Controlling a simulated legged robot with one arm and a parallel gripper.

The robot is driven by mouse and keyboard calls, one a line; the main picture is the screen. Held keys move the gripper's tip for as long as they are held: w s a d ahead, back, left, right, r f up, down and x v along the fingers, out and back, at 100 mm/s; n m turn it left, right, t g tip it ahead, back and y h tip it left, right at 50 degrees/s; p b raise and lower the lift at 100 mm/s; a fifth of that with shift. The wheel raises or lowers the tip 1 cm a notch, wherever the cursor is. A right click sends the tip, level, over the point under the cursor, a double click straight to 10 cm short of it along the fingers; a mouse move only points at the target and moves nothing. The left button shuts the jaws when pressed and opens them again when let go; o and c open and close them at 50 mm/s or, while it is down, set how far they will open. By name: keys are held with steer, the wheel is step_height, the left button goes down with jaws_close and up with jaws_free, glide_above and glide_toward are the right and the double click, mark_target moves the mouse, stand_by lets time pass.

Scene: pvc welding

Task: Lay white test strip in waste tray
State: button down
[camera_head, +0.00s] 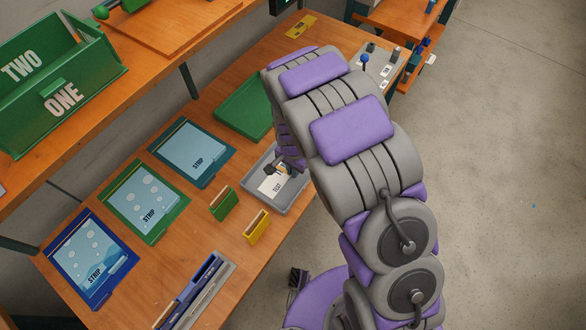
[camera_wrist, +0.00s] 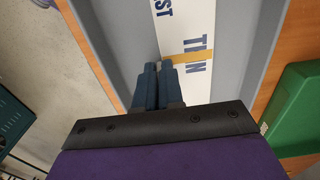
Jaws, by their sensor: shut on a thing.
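The white test strip (camera_head: 269,186) shows in the head view over the grey waste tray (camera_head: 295,203), within its rim. In the wrist view the strip (camera_wrist: 200,18) bears dark lettering and an orange-brown band, with the grey tray (camera_wrist: 247,40) around it. My gripper (camera_head: 284,168) is at the strip's far end in the head view. In the wrist view its dark fingers (camera_wrist: 159,68) are close together at the strip's edge, shut on it. I cannot tell whether the strip touches the tray floor. My arm hides part of the tray's right side.
A green tray (camera_head: 243,107) lies just behind the grey tray. Small green (camera_head: 223,204) and yellow (camera_head: 257,227) holders stand in front of it. Several framed STRIP panels (camera_head: 193,150) lie to the left. A green bin (camera_head: 60,80) stands on the shelf at upper left.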

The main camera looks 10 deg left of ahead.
steer(key=c, duration=1.3)
jaws_free()
steer(key=shift+o, duration=0.2)
step_height(320, 180, up, 12)
steer(key=p, duration=0.2)
steer(key=shift+p, duration=0.35)
